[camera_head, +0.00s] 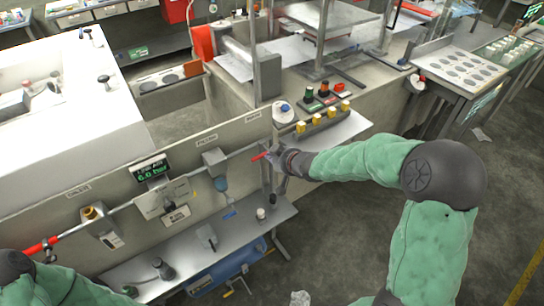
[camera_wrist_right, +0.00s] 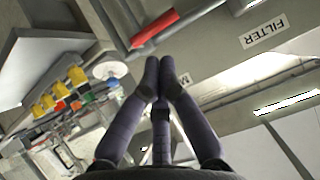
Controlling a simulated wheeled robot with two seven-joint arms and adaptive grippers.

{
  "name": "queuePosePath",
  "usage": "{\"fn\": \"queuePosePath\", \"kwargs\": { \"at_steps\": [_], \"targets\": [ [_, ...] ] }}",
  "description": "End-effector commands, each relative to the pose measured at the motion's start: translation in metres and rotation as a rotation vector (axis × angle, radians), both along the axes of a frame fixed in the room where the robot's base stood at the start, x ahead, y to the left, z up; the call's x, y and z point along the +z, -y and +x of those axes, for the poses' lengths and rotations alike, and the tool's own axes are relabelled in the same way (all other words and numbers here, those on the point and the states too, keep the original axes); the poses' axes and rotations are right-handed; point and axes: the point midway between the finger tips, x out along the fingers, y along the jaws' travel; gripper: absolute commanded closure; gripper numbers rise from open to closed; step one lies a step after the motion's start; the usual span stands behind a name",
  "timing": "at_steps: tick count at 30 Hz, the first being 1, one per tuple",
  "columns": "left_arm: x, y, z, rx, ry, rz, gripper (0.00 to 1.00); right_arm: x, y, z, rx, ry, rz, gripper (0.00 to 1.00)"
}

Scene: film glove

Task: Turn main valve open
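The red lever (camera_head: 260,156) sits on the right end of the pipe along the grey panel. It also shows in the right wrist view (camera_wrist_right: 155,29), lying slanted just beyond my fingertips. My right gripper (camera_head: 279,157) is beside the lever's right end. In the right wrist view its dark fingers (camera_wrist_right: 159,64) come together at the tips with nothing seen between them. The lever looks apart from the tips there; contact is not clear. A label starting with M (camera_wrist_right: 184,79) is partly hidden by a finger. My left gripper is out of view; only part of that arm shows at lower left.
The pipe carries a 6.0 bar display (camera_head: 152,168), a filter unit (camera_head: 215,160) and a regulator (camera_head: 100,222). Another red handle (camera_head: 40,246) is at far left. A shelf (camera_head: 240,222) lies below. Yellow-knobbed controls (camera_head: 322,120) stand behind my right forearm.

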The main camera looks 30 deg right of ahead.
Motion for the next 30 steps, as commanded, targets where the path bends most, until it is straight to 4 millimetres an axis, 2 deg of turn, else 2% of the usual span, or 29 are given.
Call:
{"fn": "queuePosePath", "kwargs": {
  "at_steps": [1,15,26,30],
  "targets": [
    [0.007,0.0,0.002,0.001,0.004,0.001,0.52,0.009,0.002,-0.006,-0.003,0.002,-0.001,1.0],
    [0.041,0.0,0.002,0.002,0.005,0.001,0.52,0.047,0.007,-0.066,-0.003,0.001,-0.001,1.0],
    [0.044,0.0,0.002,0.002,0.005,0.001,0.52,0.049,0.006,-0.074,-0.001,0.0,0.001,1.0],
    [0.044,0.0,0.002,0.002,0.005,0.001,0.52,0.034,-0.003,-0.073,0.002,-0.03,0.031,1.0]
  ]
}}
